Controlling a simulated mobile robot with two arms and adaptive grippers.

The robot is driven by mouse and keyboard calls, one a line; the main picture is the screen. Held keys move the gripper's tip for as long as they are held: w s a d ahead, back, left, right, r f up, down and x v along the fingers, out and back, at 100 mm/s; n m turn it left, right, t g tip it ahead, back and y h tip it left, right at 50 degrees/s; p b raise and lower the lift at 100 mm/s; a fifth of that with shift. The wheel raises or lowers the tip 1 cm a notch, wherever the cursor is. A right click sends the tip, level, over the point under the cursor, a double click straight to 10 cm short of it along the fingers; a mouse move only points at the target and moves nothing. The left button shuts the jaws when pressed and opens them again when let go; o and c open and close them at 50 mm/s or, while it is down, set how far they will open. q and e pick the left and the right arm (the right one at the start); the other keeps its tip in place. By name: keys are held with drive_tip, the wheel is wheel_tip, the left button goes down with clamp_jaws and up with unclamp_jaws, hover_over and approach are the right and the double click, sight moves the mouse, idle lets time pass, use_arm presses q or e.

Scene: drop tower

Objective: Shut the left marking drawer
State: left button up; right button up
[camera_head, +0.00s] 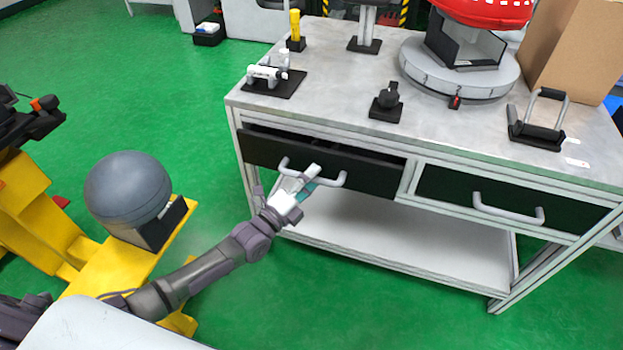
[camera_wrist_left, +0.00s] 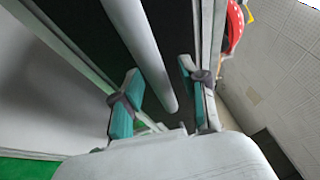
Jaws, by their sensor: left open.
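The left marking drawer (camera_head: 372,174) is a black-fronted drawer under the table top, standing partly out, with a dark gap along its top edge. Its grey bar handle (camera_head: 333,181) also shows in the left wrist view (camera_wrist_left: 142,45). My left gripper (camera_head: 305,182) is at the drawer front by the handle. In the left wrist view its two teal fingertips (camera_wrist_left: 156,98) are apart, with the end of the handle bar between or just in front of them. I cannot tell whether they touch it. The right gripper is not in view.
The right drawer (camera_head: 455,188) is flush with the table frame. The grey table top (camera_head: 335,95) carries a clamp on a black plate (camera_head: 275,80), a black knob block (camera_head: 387,101), a round grey base (camera_head: 460,80) and a handled block (camera_head: 537,125). A lower shelf (camera_head: 400,235) lies below.

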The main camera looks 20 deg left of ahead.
use_arm(q)
clamp_jaws()
